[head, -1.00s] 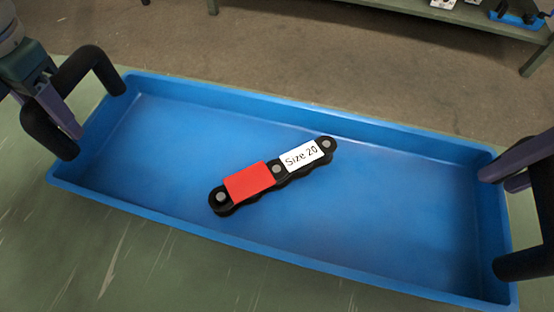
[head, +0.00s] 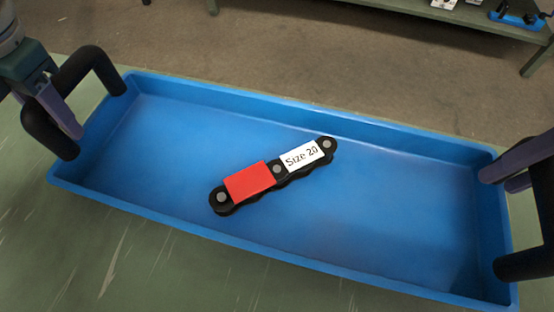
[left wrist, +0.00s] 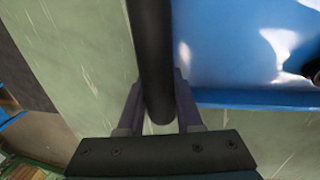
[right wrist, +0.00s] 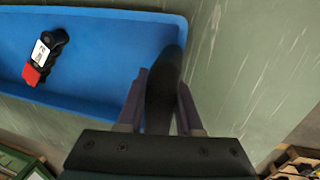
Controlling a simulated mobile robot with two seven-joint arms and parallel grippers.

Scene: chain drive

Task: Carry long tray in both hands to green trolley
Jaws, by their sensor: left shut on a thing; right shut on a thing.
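The long blue tray (head: 370,262) lies across the head view, over a scratched green surface (head: 150,255). I cannot tell whether it rests on this surface or is just above it. My left gripper (head: 52,108) is shut on the black handle (left wrist: 152,45) at the tray's left end. My right gripper (head: 508,168) is shut on the black handle (right wrist: 163,95) at the right end. A black chain piece (head: 219,199) with a red block and a "Size 20" label lies in the tray. I cannot make out which thing is the green trolley.
A green table or shelf (head: 455,17) with a blue item (head: 515,18) on it stands at the back right, across bare brown floor (head: 300,45). In the right wrist view, a wooden crate (right wrist: 295,160) shows at the lower right corner.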

